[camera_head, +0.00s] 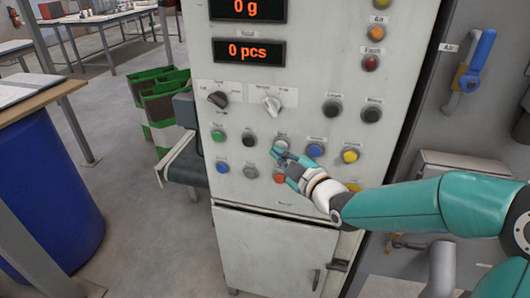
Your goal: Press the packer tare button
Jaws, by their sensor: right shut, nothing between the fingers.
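The packer's control panel (290,120) is a pale upright cabinet front with labelled buttons in rows. The button labels are too small to read, so I cannot tell by name which one is tare. My right gripper (279,153) is shut and empty, its tips right at the panel just below a light grey button (282,143). I cannot tell whether the tips touch that button. A red-orange button (280,178) is just below the gripper, partly close to its fingers. A blue button (315,150) is to its right, and a black button (249,139) to its left. My left gripper is out of view.
Two displays read "0 g" (247,9) and "0 pcs" (249,51). Two rotary knobs, a dark one (218,99) and a white one (272,105), sit above the buttons. A blue-handled lever (478,55) is at right. A blue drum (50,190) stands at left.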

